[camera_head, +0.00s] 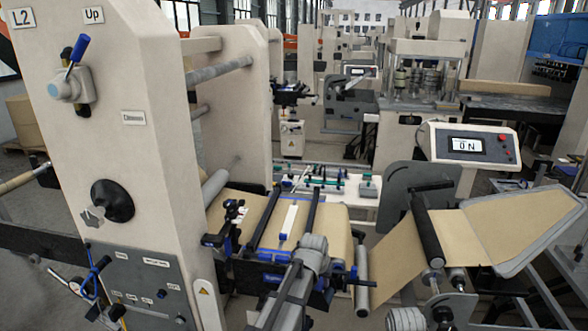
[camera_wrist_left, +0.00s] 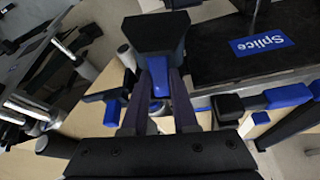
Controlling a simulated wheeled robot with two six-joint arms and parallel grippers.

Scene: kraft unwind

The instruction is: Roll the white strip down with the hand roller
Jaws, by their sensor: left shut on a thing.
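The white strip (camera_head: 289,218) lies on the brown kraft web (camera_head: 262,213), between two dark bars with blue parts. My left gripper (camera_head: 322,279) is to the right of and below the strip, near the black splice plate; its fingertips are hard to make out in the head view. In the left wrist view the gripper (camera_wrist_left: 158,95) is shut on the blue handle of the hand roller (camera_wrist_left: 155,32), whose wide black end lies beyond the fingers. The strip cannot be made out in the left wrist view. My right gripper is not seen.
The black splice plate (camera_wrist_left: 222,62) with its blue label is close to the gripper. A tall beige machine column (camera_head: 120,150) stands at the left. A metal roller (camera_head: 362,285) and hanging brown paper (camera_head: 396,262) are at the right. A control screen (camera_head: 467,146) stands behind.

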